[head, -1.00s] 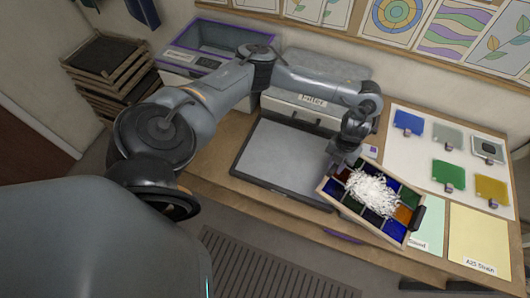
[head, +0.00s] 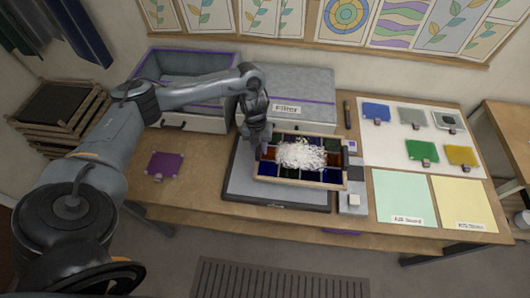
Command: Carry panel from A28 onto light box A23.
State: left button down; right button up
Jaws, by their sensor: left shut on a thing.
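The panel (head: 267,170) is a wooden-framed tray of coloured glass cells with a heap of white shreds on its middle. My left gripper (head: 262,152) is shut on its left end. The panel is over the right part of a flat grey slab with a dark rim (head: 238,186), which looks like the light box; no A23 label is readable. I cannot tell whether the panel touches it. The panel looks about level and hides part of the slab. My right gripper is not in view.
A grey box labelled Filter (head: 305,95) stands behind the slab, with an open bin (head: 185,65) left of it. A purple glass piece (head: 162,165) lies left. A green mat (head: 400,195), yellow mat (head: 463,203) and white sheet with glass samples (head: 392,143) lie right.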

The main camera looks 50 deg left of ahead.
pick_arm(q)
jog(key=s+a+f, duration=0.2)
jog(key=s+a+f+b, duration=0.1)
jog(key=s+a, duration=0.1)
jog(key=a, duration=0.1)
jog(key=s+a+f, duration=0.2)
jog(key=shift+s+a+f, duration=0.15)
jog(key=shift+a+f, duration=0.05)
jog(key=shift+f, duration=2.15)
jog(key=c, duration=1.3)
grip_release()
jog(key=shift+s+f, duration=0.15)
jog(key=o, duration=0.4)
